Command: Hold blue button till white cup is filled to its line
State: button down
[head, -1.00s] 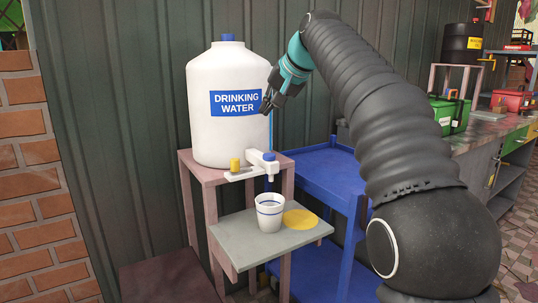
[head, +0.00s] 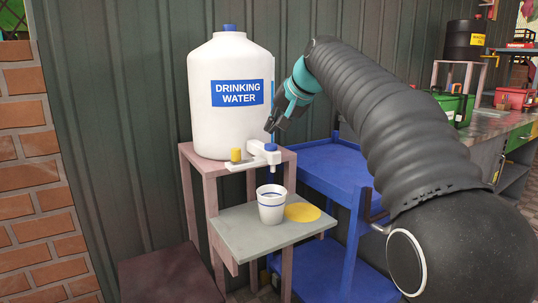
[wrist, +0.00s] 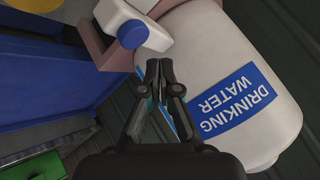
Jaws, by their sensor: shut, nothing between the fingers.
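The white cup (head: 271,210) with dark blue bands stands upright on the grey shelf (head: 235,243), beneath the white tap (head: 262,159). Its water level cannot be made out. The blue button (head: 270,147) sits on top of the tap; it also shows at the upper middle of the wrist view (wrist: 133,33). My gripper (head: 269,129) is shut and empty, a little above the blue button and apart from it. In the wrist view its closed fingertips (wrist: 159,66) point toward the tap, beside the water tank.
The white drinking water tank (head: 215,125) stands behind the tap. A yellow disc (head: 302,212) lies beside the cup. A blue cart (head: 335,169) stands to the right.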

aim_at(273, 145)
jog(key=shift+f+b, duration=0.4)
jog(key=shift+f, duration=0.35)
jog(key=shift+f, duration=0.2)
dwell(0.9)
jog(key=shift+f, duration=0.2)
jog(key=shift+f+b, duration=0.45)
jog(key=shift+f, duration=0.15)
dwell(5.3)
